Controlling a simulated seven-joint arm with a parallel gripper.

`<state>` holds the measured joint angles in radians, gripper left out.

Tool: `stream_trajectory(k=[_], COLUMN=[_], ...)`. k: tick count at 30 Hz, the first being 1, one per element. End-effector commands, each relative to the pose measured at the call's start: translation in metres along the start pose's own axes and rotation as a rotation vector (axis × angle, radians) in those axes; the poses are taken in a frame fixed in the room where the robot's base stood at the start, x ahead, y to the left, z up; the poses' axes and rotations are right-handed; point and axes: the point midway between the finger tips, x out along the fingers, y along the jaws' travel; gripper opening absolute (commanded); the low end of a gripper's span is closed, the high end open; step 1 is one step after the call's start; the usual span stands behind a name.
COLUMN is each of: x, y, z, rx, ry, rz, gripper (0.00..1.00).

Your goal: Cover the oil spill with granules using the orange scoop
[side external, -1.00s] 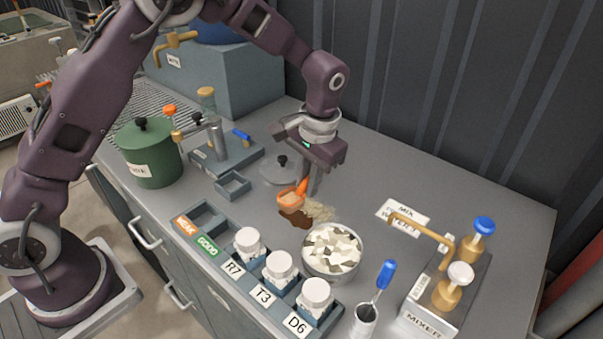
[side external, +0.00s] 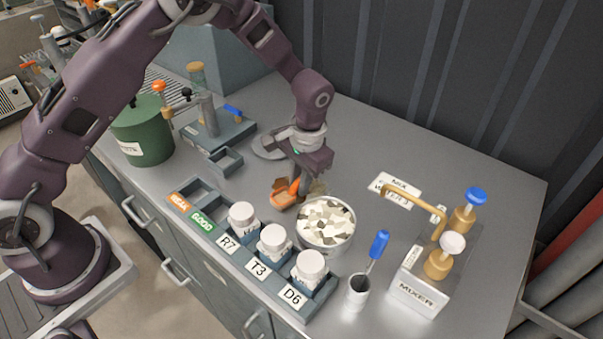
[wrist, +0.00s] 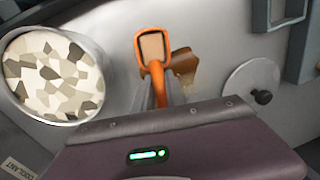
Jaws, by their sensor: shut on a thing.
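My gripper (side external: 302,180) points down and is shut on the orange scoop (side external: 281,194), low over the counter. In the wrist view the orange scoop (wrist: 152,68) shows its handle running back to my gripper and tan material in its bowl. The brown oil spill (wrist: 187,68) lies beside and partly behind the scoop in that view. I cannot tell whether the scoop touches the counter.
A round tub (side external: 325,248) of pale and grey flakes stands close to the scoop. A rack (side external: 252,268) with white-capped jars runs along the front edge. A flat round lid (side external: 268,146) lies behind my gripper. The mixer (side external: 419,294) stands at right; the back-right counter is clear.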

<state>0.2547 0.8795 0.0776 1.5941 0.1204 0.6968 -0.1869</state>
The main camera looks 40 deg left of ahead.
Motion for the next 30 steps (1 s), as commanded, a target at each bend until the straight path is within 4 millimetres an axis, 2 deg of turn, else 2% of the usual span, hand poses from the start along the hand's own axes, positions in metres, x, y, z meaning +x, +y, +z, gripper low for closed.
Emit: stream_trajectory(k=[30], x=[0.014], y=[-0.092], z=[0.01], rx=[-0.002], ry=[0.0], rz=[-0.001], gripper=[0.0])
